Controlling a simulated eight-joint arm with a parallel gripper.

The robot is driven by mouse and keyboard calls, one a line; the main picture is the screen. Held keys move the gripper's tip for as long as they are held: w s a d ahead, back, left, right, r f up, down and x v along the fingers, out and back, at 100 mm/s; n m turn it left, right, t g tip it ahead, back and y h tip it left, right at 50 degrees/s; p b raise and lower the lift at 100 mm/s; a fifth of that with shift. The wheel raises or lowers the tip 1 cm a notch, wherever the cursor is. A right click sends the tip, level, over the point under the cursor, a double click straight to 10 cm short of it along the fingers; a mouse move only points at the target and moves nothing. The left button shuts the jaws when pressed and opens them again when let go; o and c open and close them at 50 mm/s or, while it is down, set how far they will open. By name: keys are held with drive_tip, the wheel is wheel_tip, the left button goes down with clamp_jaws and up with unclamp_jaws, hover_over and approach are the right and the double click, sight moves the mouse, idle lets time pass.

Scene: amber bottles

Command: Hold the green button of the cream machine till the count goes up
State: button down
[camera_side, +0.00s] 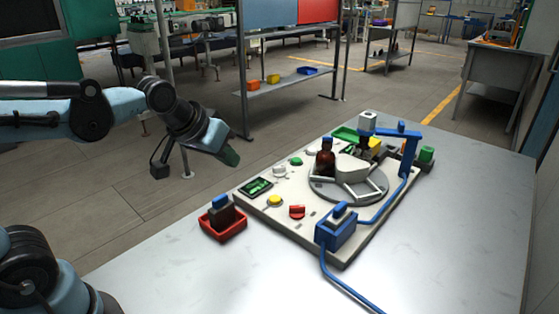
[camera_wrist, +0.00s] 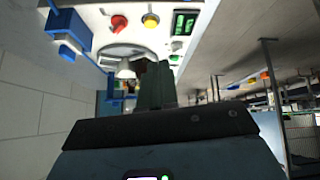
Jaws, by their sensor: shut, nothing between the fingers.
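The cream machine (camera_side: 245,206) lies on the pale table. Its small green button (camera_side: 295,161) is near the back left edge, past a white knob (camera_side: 279,171). A dark counter display with green marks (camera_side: 256,187) sits at the left corner; it also shows in the wrist view (camera_wrist: 184,23), but its digits are too small to read. My gripper (camera_side: 230,157) is shut and empty, in the air left of the machine and apart from the button. Its dark green fingers show in the wrist view (camera_wrist: 155,85), covering part of the machine.
A yellow button (camera_side: 275,200) and red knob (camera_side: 297,211) sit near the front. An amber bottle (camera_side: 325,163) stands by the grey turntable (camera_side: 375,197). A blue post (camera_side: 409,155) rises behind. A red tray (camera_side: 226,232) holds a dark blue-capped bottle (camera_side: 221,212). A blue box (camera_side: 336,235) trails a hose.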

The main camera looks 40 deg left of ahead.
drive_tip(key=w+a+r+n, duration=0.1)
drive_tip(key=w+n, duration=0.1)
drive_tip(key=w, duration=0.5)
drive_tip(key=w+a+r+n, duration=0.1)
drive_tip(key=w+a+n, duration=0.1)
drive_tip(key=w, duration=0.6)
drive_tip(key=n+t+y, duration=0.1)
drive_tip(key=n+y, duration=0.1)
drive_tip(key=n, duration=0.3)
hover_over(294, 161)
wheel_tip(294, 161, down, 5)
drive_tip(key=shift+w+f, duration=0.1)
drive_tip(key=shift+f, duration=0.1)
drive_tip(key=shift+f, duration=4.4)
drive_tip(key=shift+f, duration=0.2)
drive_tip(key=shift+f, duration=0.2)
drive_tip(key=shift+f, duration=0.45)
